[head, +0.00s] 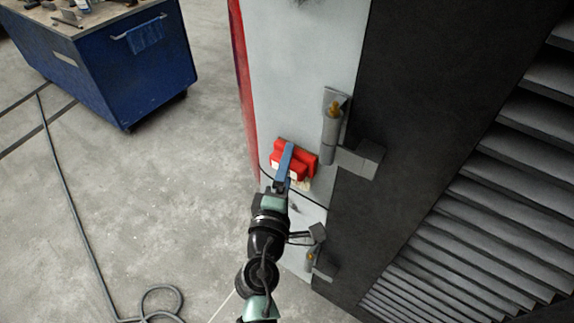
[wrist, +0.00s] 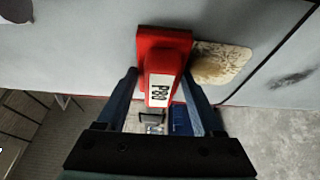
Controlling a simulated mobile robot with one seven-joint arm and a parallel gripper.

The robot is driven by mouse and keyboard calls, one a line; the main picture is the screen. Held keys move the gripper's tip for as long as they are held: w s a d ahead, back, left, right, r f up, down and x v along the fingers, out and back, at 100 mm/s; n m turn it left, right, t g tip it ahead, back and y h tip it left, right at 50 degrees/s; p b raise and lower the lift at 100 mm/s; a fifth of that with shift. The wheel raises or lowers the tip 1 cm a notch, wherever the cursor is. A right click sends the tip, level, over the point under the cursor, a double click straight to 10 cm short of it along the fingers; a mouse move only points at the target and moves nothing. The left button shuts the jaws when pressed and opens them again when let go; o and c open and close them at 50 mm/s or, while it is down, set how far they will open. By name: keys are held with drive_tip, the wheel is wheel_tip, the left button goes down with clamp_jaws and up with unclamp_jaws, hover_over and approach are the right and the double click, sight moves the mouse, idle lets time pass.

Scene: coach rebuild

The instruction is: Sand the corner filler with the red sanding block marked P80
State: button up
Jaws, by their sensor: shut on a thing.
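The red sanding block (wrist: 163,48) carries a white label reading P80 in the wrist view. My gripper (wrist: 160,76) is shut on its narrower grip part, one finger on each side. The block's wide face is turned to the grey panel, at or very close to it; I cannot tell if it touches. The corner filler (wrist: 225,64) is a tan, blotchy patch just right of the block, its left edge partly hidden by it. In the head view the red block (head: 306,158) is at my gripper (head: 285,160), and the filler (head: 303,184) shows just below it.
A grey hinge bracket (head: 359,161) with an upright cylinder (head: 332,130) stands out right of the block. A lower bracket (head: 318,262) sits beside my arm. Dark louvres (head: 500,200) fill the right. A blue workbench (head: 120,70) and a hose (head: 75,210) are on the left floor.

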drive_tip(key=shift+d+r, duration=0.1)
drive_tip(key=shift+d, duration=0.05)
wheel_tip(320, 180, down, 11)
drive_tip(key=b, duration=1.2)
wheel_tip(320, 180, up, 11)
drive_tip(key=p, duration=1)
hover_over(292, 185)
drive_tip(key=v, duration=0.4)
drive_tip(key=shift+w+a+r, duration=0.1)
drive_tip(key=shift+a, duration=0.1)
wheel_tip(292, 185, down, 12)
drive_tip(key=b, duration=1.1)
drive_tip(key=shift+d+r+b, duration=0.1)
drive_tip(key=shift+d+b, duration=0.05)
drive_tip(key=shift+b, duration=0.15)
drive_tip(key=shift+r, duration=0.1)
